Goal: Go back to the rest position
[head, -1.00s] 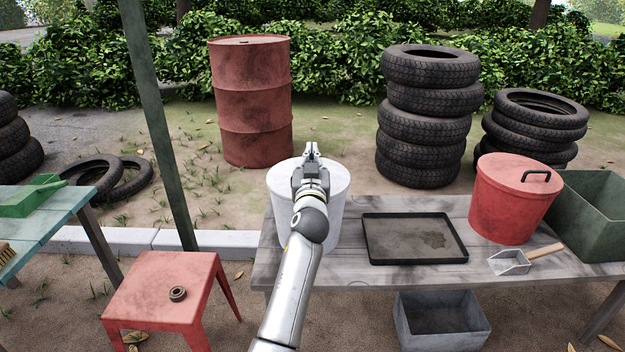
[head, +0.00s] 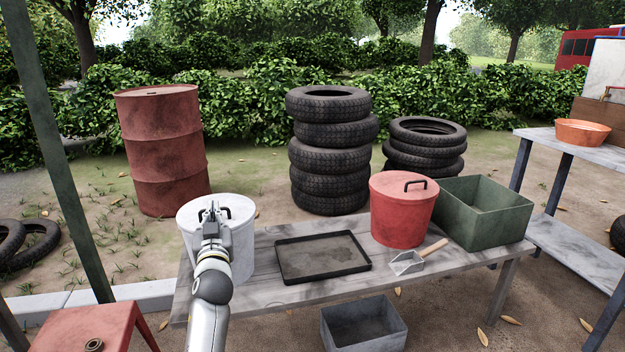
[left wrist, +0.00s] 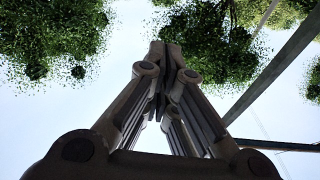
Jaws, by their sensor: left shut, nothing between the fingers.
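My left gripper (head: 212,209) is in front of a white lidded bucket (head: 241,238) in the head view and hides part of it. The gripper points upward, and its fingers are closed together with nothing between them. In the left wrist view the shut fingers (left wrist: 172,52) stand against sky and tree leaves. I cannot tell the exact gap between the gripper and the bucket. My right gripper is not in view.
The grey wooden bench (head: 280,296) holds a black tray (head: 345,275), a red lidded bucket (head: 402,215), a scoop (head: 408,262) and a green bin (head: 512,221). A grey bin (head: 375,335) sits below. A red stool (head: 88,328) and green post (head: 55,150) stand left.

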